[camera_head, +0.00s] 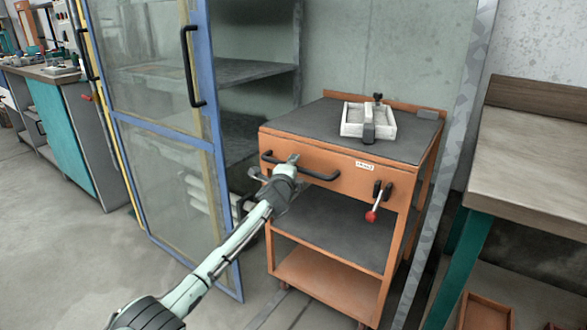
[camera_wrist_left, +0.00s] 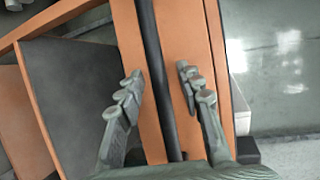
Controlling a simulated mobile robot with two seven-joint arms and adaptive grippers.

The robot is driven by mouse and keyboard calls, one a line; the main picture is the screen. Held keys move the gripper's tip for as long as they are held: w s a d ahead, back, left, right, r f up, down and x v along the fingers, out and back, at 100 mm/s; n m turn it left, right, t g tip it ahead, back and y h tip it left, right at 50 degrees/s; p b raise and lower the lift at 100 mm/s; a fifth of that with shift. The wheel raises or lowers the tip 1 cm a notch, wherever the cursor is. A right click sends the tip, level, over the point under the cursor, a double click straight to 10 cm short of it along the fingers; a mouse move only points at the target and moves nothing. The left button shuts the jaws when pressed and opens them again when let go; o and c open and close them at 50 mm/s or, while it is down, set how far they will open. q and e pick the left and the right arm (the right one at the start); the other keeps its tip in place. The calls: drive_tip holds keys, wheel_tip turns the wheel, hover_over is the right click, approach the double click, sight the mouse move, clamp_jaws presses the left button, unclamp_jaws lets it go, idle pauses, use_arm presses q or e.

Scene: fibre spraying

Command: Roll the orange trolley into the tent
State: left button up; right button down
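The orange trolley (camera_head: 345,187) stands upright in front of the opening of a booth with clear panels, seemingly the tent (camera_head: 160,180). It has a dark top, a lower shelf and a dark front handle (camera_head: 322,176). My left gripper (camera_head: 291,160) is at the left part of this handle. In the left wrist view, my left gripper (camera_wrist_left: 160,82) is open, with one finger on each side of the dark handle bar (camera_wrist_left: 155,60) and visible gaps. Behind the bar is the trolley's orange front (camera_wrist_left: 186,35). My right gripper is not in view.
A white tray (camera_head: 352,124) sits on the trolley's top. A red-knobbed lever (camera_head: 371,216) hangs at its front right. A blue-framed door (camera_head: 216,160) stands left of the trolley, close to my arm. A wooden-topped bench (camera_head: 530,150) is at the right. Floor at front left is clear.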

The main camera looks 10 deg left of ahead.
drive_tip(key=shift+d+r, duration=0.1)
use_arm(q)
drive_tip(key=shift+s, duration=0.2)
drive_tip(key=s+r, duration=0.2)
drive_tip(key=s, duration=0.9)
drive_tip(key=shift+s, duration=0.2)
drive_tip(key=shift+r, duration=0.1)
